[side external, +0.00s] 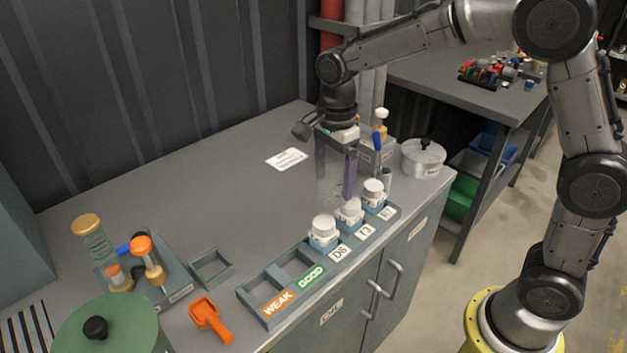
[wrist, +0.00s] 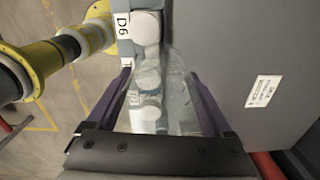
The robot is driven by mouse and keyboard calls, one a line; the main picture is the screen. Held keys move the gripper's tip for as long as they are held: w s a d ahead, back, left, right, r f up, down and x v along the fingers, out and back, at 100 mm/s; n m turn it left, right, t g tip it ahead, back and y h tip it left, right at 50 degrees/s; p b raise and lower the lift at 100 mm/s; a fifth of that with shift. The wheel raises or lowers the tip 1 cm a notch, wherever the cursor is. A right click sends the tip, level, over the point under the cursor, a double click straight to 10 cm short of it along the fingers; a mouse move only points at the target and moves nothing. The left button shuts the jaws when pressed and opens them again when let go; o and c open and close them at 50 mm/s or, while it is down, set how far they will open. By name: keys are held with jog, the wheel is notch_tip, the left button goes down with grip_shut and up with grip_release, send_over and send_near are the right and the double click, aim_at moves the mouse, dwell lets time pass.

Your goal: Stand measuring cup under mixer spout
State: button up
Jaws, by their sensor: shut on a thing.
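My gripper (side external: 335,186) is above the counter, behind the row of bottles. Its purple fingers are shut on a clear measuring cup (side external: 331,178), which also shows between the fingers in the wrist view (wrist: 176,92). The cup is see-through, and I cannot tell whether its base touches the counter. An apparatus (side external: 180,288) with a clear cylinder, orange caps and a blue part stands at the left. Another fitting with a blue handle (side external: 377,141) and a white knob stands behind the gripper. No spout is clearly visible, and I cannot tell which one is the mixer.
White-capped bottles (side external: 323,228) stand in a labelled rack (side external: 247,292) at the front edge. A square grey frame (side external: 229,270), an orange scoop (side external: 210,317) and a green lidded pot (side external: 110,325) are at the left. A lidded metal pot (side external: 423,160) is at right.

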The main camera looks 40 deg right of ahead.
aim_at(333, 164)
jog(key=s+r, duration=0.2)
jog(key=s, duration=0.3)
jog(key=w+d+f+n, duration=0.1)
jog(key=w+n, duration=0.2)
jog(key=n, duration=0.1)
jog(key=w+d+f+n, duration=0.1)
jog(key=w+d+n, duration=0.1)
jog(key=w+n, duration=0.1)
jog(key=w+d+f+n, duration=0.1)
jog(key=w+n, duration=0.2)
jog(key=n, duration=0.3)
jog(key=shift+w+d+f, duration=0.1)
jog(key=shift+d+f, duration=0.1)
jog(key=n, duration=0.1)
jog(key=w+n, duration=0.1)
jog(key=shift+w+d+f+n, duration=0.25)
jog(key=shift+d+f+n, duration=0.15)
